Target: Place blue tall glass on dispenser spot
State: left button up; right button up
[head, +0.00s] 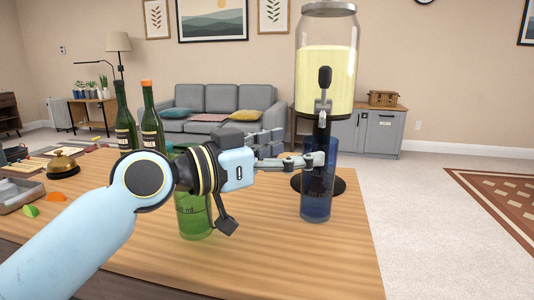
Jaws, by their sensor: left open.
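The blue tall glass (316,200) stands upright near the right end of the wooden bar top. It shows in front of the drink dispenser (326,65) and overlaps its round black base (339,184); I cannot tell whether its bottom rests on the base or the wood. My left gripper (301,148) is open at the upper part of the glass. One finger reaches across the glass near its rim; the other shows further back to the left. I cannot tell whether the fingers touch the glass. My right gripper is not in view.
A green glass (193,218) stands partly hidden behind my left arm. Two green bottles (152,123) stand further back. A bell (62,163), a metal tray (18,194) and citrus pieces (55,197) lie at left. The front right wood (330,262) is clear.

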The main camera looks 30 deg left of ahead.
pick_arm(q)
jog(key=v, duration=0.5)
jog(key=shift+s+a, duration=0.1)
jog(key=shift+s, duration=0.05)
jog(key=shift+s, duration=0.1)
dwell(0.3)
